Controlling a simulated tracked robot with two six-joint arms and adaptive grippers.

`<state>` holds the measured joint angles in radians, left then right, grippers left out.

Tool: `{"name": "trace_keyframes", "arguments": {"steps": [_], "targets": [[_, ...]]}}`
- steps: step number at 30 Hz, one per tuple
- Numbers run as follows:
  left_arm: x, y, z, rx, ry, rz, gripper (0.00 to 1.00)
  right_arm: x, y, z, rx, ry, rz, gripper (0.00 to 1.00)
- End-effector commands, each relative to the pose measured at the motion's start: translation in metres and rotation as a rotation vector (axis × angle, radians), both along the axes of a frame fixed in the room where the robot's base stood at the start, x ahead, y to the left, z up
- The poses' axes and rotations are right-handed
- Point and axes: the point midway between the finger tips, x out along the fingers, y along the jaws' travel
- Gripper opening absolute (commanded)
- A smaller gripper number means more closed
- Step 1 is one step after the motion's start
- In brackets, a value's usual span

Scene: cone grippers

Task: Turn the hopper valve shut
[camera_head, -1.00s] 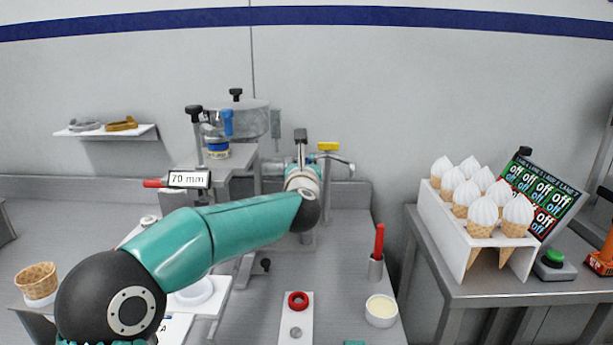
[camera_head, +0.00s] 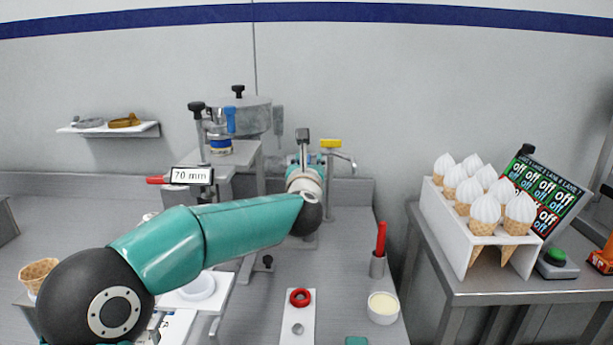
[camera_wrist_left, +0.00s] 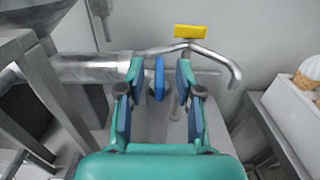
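In the left wrist view a metal pipe (camera_wrist_left: 95,68) runs in from the left. A blue valve handle (camera_wrist_left: 159,78), seen nearly edge-on, stands at its end. My left gripper (camera_wrist_left: 160,80) is open, with one finger on each side of the blue handle. Gaps show between the handle and both fingers. In the head view, my own wrist mostly hides the left gripper (camera_head: 304,160) and the blue handle.
A yellow-handled tap (camera_head: 331,144) with a curved spout stands just right of the left gripper. A red-handled tool (camera_head: 381,238) stands in a holder, near a white cup (camera_head: 383,307). A rack (camera_head: 456,235) of filled cones is on the right table.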

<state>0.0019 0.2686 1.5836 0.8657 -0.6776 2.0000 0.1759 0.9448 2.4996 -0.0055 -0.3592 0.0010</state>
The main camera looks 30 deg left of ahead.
Motion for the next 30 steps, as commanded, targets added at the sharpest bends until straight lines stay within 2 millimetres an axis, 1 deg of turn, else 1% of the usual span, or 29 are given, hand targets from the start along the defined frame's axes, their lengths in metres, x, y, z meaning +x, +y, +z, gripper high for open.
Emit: {"name": "trace_keyframes", "arguments": {"steps": [9,12,15,20,30], "targets": [[-0.054,-0.033,0.001,0.000,-0.002,-0.004,0.35,0.000,0.000,0.000,0.000,0.000,0.000,0.40],[-0.068,-0.042,0.000,0.001,-0.002,-0.004,0.35,0.000,0.000,0.000,0.000,0.000,0.000,0.40],[-0.079,-0.048,0.000,0.001,-0.001,-0.003,0.35,0.000,0.000,0.000,0.000,0.000,0.000,0.40],[-0.086,-0.051,-0.001,0.000,0.000,-0.001,0.35,0.000,0.000,0.000,0.000,0.000,0.000,0.40],[-0.086,-0.052,-0.001,0.000,0.000,-0.001,0.35,0.000,0.000,-0.001,0.000,0.000,0.000,0.40]]}}
